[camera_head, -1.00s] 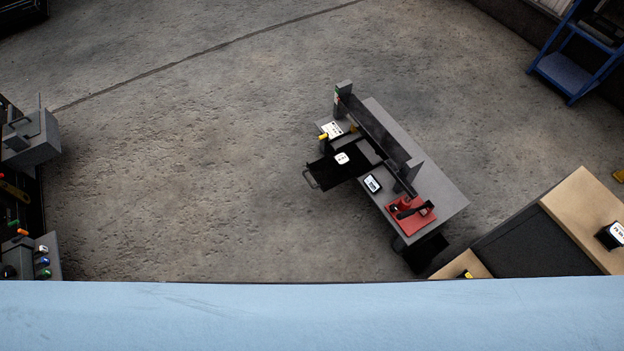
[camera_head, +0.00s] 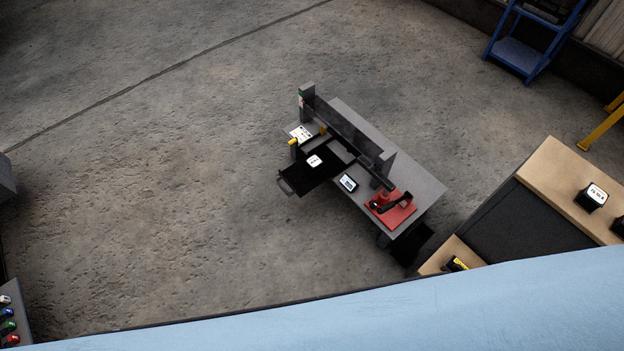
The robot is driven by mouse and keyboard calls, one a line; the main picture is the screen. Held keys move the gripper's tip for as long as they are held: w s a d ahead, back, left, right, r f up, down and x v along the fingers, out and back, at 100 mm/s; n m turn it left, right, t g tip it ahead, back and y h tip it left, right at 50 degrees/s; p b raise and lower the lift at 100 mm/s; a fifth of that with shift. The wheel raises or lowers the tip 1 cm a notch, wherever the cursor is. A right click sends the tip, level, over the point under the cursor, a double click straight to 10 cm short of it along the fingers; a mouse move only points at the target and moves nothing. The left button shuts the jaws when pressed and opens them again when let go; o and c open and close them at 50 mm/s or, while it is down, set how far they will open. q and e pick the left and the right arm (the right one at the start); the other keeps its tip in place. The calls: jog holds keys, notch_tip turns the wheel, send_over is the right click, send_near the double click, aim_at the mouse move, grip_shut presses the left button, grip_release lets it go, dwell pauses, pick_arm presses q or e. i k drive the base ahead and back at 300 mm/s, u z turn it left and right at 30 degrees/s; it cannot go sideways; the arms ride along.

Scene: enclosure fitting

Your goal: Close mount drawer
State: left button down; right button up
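The mount drawer (camera_head: 300,174) is a black tray with a handle at its front left. It sticks out open from the grey workstation table (camera_head: 420,185), to the left of it. A small white item (camera_head: 314,161) lies in the drawer. The station has a dark crossbeam (camera_head: 345,128) between two posts above the drawer. Neither of my grippers is in view, and the station stands some way off across the floor.
A red plate (camera_head: 398,214) with a black tool sits on the table. A wooden-topped bench (camera_head: 565,185) is at the right, and a blue stepladder (camera_head: 522,50) at the top right. The concrete floor (camera_head: 150,200) left of the station is clear. A pale blue surface (camera_head: 400,310) fills the bottom edge.

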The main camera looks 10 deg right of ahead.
aim_at(302, 181)
jog(key=u, duration=0.65)
jog(key=i, duration=1.55)
jog(key=z, duration=2.6)
